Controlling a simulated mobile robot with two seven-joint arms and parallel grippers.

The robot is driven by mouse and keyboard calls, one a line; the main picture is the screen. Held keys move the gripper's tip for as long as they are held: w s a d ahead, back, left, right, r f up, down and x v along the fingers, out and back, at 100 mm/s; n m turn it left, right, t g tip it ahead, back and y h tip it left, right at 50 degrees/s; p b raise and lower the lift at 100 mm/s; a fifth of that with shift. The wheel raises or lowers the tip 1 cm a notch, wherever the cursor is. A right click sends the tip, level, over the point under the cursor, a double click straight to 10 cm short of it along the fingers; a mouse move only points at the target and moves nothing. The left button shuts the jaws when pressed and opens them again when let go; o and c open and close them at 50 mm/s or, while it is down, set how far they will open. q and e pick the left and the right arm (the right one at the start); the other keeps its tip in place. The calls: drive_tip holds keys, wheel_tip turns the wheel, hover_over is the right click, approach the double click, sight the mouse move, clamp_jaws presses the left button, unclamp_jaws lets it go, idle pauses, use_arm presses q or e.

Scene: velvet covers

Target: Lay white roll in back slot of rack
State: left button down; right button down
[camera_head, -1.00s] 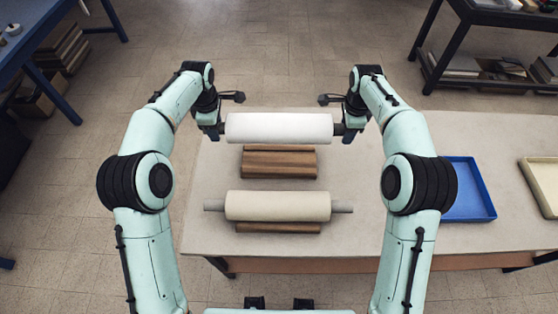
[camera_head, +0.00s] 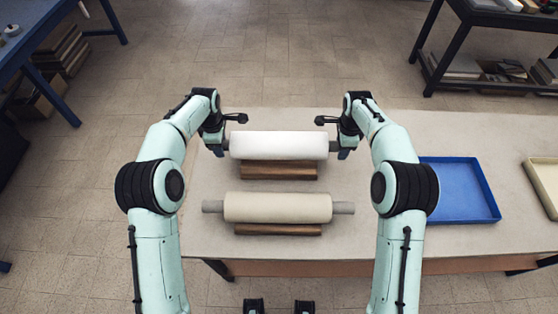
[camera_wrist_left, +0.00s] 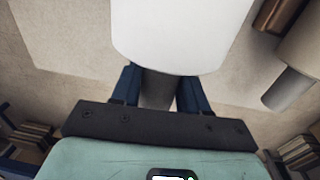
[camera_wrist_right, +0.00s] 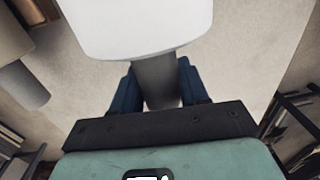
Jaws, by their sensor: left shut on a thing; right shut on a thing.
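The white roll (camera_head: 279,145) lies level between my two grippers, over or on the back wooden part of the rack (camera_head: 278,171). I cannot tell whether it touches the wood. My left gripper (camera_head: 222,147) is shut on the grey core end at its left; the left wrist view shows the roll (camera_wrist_left: 180,35) just past the fingers. My right gripper (camera_head: 340,146) is shut on the core end at its right; the roll also shows in the right wrist view (camera_wrist_right: 135,25). A cream roll (camera_head: 277,207) with grey core ends rests on the front wooden part of the rack (camera_head: 278,230).
The rack stands on a pale table (camera_head: 450,235). A blue tray (camera_head: 497,215) and a cream tray (camera_head: 540,185) lie on the right of the table. A dark shelf unit (camera_head: 440,55) and a blue bench (camera_head: 100,32) stand behind on the floor.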

use_arm(q)
drive_tip(key=shift+f, duration=0.1)
use_arm(e)
drive_tip(key=shift+f, duration=0.1)
idle(0.3)
